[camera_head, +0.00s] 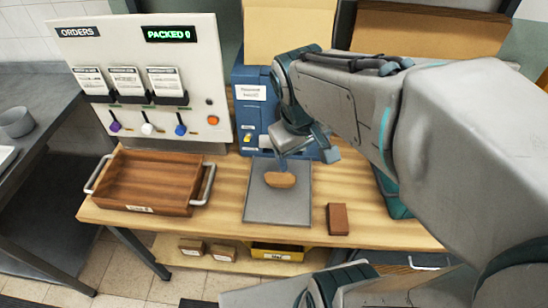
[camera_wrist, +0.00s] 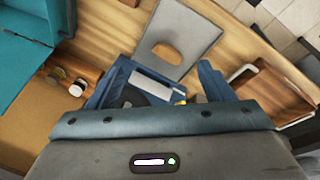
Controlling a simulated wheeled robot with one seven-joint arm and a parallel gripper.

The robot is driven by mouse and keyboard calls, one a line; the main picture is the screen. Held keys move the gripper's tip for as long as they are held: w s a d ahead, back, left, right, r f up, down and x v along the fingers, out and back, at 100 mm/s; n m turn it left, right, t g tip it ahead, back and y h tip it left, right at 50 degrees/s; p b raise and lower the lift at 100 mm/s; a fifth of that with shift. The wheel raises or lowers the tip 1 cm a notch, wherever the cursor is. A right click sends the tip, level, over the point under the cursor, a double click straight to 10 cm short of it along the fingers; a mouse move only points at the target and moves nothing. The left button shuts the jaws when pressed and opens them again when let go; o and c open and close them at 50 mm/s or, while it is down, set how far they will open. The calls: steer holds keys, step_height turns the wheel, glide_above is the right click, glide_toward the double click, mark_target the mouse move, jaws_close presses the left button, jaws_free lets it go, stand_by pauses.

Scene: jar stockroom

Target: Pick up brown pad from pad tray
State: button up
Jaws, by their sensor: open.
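A small rounded brown pad (camera_head: 280,179) lies on a flat grey tray (camera_head: 262,207) on the wooden table. A darker rectangular brown block (camera_head: 338,218) lies on the table to the right of the tray. I cannot tell for certain which of the two is the brown pad of the task. In the wrist view the rounded piece (camera_wrist: 166,52) shows on the grey tray (camera_wrist: 190,23), beyond my gripper (camera_wrist: 163,82). In the head view my gripper (camera_head: 305,153) is open and empty above the tray's back part, behind the rounded piece.
A wooden tray with metal handles (camera_head: 150,178) stands at the left of the table. A white orders panel (camera_head: 190,62) and a blue cabinet (camera_head: 250,105) stand at the back. A teal container (camera_head: 392,202) is partly hidden by my arm. A yellow bin (camera_head: 276,251) sits on a lower shelf.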

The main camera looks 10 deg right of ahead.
steer(key=w+a+f+n+g+h+b, duration=0.2)
steer(key=w+f+n+b, duration=0.1)
steer(key=w+f+n, duration=0.5)
steer(key=n+g+b, duration=0.1)
steer(key=n+b, duration=0.1)
steer(key=n, duration=0.1)
glide_toward(280, 176)
steer(key=shift+h, duration=0.4)
steer(key=x, duration=0.5)
steer(key=shift+s+a+f, duration=0.15)
steer(key=shift+a+f, duration=0.05)
steer(key=shift+f, duration=0.2)
steer(key=x, duration=0.5)
steer(key=shift+a+p, duration=0.1)
steer(key=shift+p, duration=0.3)
steer(key=c, duration=1)
